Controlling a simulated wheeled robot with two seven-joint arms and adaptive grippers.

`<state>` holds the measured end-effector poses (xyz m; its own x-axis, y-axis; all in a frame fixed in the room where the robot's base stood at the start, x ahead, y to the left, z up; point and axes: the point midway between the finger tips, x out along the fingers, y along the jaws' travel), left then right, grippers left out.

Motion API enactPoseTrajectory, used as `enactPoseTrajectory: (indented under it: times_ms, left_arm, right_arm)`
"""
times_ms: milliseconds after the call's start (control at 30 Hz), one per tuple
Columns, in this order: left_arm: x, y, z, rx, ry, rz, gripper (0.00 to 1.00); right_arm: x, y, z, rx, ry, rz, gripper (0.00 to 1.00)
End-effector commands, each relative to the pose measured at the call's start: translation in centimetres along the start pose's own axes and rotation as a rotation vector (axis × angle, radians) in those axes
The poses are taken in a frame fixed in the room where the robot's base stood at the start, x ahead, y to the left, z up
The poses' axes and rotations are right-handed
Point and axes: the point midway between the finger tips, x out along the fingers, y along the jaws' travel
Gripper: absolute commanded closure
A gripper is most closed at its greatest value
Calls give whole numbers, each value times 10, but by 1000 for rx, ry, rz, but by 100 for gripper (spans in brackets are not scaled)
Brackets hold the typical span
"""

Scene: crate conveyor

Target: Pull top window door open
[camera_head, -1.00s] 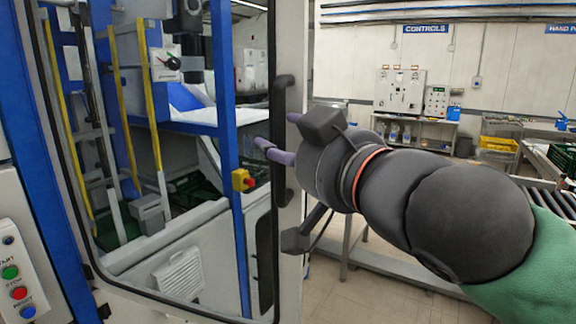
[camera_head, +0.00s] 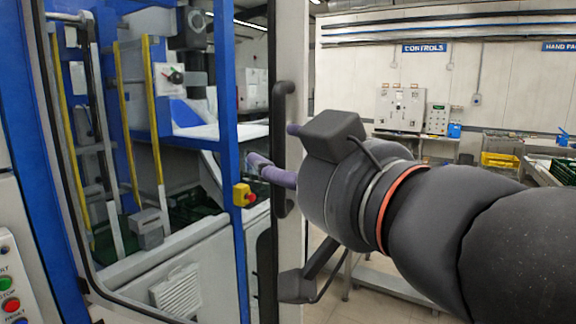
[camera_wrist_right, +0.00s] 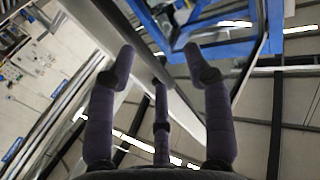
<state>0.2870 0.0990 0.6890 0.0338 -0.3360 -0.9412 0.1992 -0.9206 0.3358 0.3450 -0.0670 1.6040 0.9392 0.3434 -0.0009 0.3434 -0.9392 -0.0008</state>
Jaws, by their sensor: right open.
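The window door has a large clear pane in a dark seal with a pale frame (camera_head: 294,235) along its right side. A black vertical bar handle (camera_head: 283,95) stands on that frame. My right gripper (camera_head: 272,155) reaches in from the right at the handle; one purple finger crosses in front of the bar and another shows just right of it. In the right wrist view, the fingers (camera_wrist_right: 157,52) are spread apart, with a dark bar running between them. I cannot tell whether they touch the handle. How far the door stands open is unclear. My left gripper is out of view.
A blue post with a yellow box and red button (camera_head: 243,195) shows through the pane. A button panel (camera_head: 10,285) is at lower left. Control boxes (camera_head: 400,108), a yellow crate (camera_head: 499,160) and a conveyor stand behind at right.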

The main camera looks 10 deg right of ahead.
Motion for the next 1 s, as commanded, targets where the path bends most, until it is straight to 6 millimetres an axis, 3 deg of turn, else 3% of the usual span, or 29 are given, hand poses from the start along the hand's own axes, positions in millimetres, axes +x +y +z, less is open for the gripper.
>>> enactPoseTrajectory:
  times_ms: [767,967,1000]
  left_arm:
    - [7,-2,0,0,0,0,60]
    - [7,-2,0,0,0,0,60]
    - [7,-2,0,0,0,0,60]
  right_arm:
    - [-7,-4,0,1,1,-1,49]
    - [-7,-4,0,0,0,-1,100]
    - [-7,-4,0,0,0,-1,100]
